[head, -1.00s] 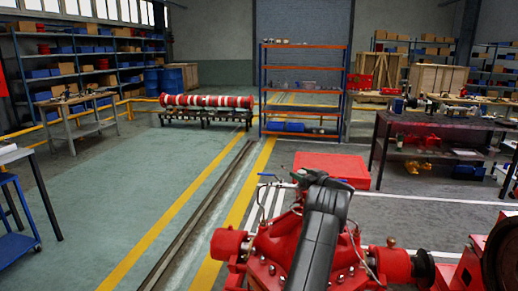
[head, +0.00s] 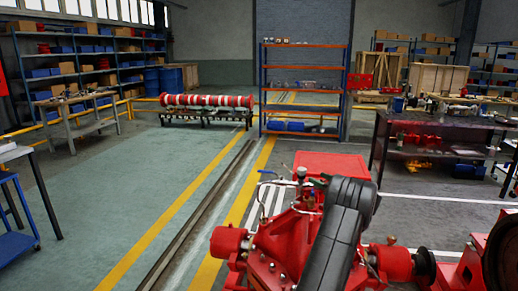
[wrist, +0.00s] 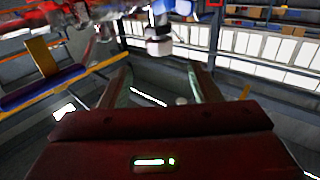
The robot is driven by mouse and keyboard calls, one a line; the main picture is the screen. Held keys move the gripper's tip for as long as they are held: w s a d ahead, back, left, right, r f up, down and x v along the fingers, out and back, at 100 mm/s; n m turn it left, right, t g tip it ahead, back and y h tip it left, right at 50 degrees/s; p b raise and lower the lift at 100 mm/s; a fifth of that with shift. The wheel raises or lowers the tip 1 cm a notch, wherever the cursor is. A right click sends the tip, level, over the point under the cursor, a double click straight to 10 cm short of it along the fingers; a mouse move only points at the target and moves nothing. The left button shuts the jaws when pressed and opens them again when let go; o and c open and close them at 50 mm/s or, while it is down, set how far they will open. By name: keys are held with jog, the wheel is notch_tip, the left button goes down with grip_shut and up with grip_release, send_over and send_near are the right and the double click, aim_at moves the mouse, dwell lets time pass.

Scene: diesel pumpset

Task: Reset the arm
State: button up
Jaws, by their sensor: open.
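My dark grey arm (head: 340,225) rises in front of the red diesel pumpset (head: 275,245) in the head view and hides part of it. My gripper is hidden in that view. In the wrist view my gripper (wrist: 160,88) shows two fingers spread well apart with nothing between them. A blurred red machine part (wrist: 75,20) and pale fittings (wrist: 160,30) lie beyond the fingertips, apart from them.
A red box (head: 330,168) stands behind the pumpset. A dark workbench (head: 440,125) is at right, a blue-framed table (head: 18,200) at left. An orange-and-blue rack (head: 303,92) stands at the back. The green floor (head: 120,190) at left is clear.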

aim_at(301, 173)
jog(key=p+x, duration=0.1)
jog(key=x, duration=0.9)
jog(key=shift+p, duration=0.4)
jog(key=shift+w+a+f+h+b, duration=0.1)
jog(key=shift+w+f+h+b, duration=0.15)
jog(key=shift+b, duration=0.35)
jog(key=shift+s+r+m+t+h+b, duration=0.15)
jog(key=shift+m+t+h+b, duration=0.4)
jog(key=shift+b, duration=0.35)
jog(key=shift+m+t+h+b, duration=0.25)
jog(key=shift+m+h+b, duration=0.15)
jog(key=shift+b, duration=0.45)
jog(key=m+t+h+b, duration=0.1)
jog(key=h+b, duration=0.1)
jog(key=b, duration=0.3)
jog(key=shift+m, duration=0.25)
jog(key=m+h+b, duration=0.1)
jog(key=h+b, duration=0.1)
jog(key=b, duration=0.4)
jog(key=m+t+h+b, duration=0.1)
jog(key=m+h+b, duration=0.1)
jog(key=b, duration=0.4)
jog(key=m+h+b, duration=0.1)
jog(key=h+b, duration=0.2)
jog(key=b, duration=0.4)
jog(key=shift+f+m+h, duration=0.25)
jog(key=shift+m+h, duration=0.05)
jog(key=shift+m, duration=0.1)
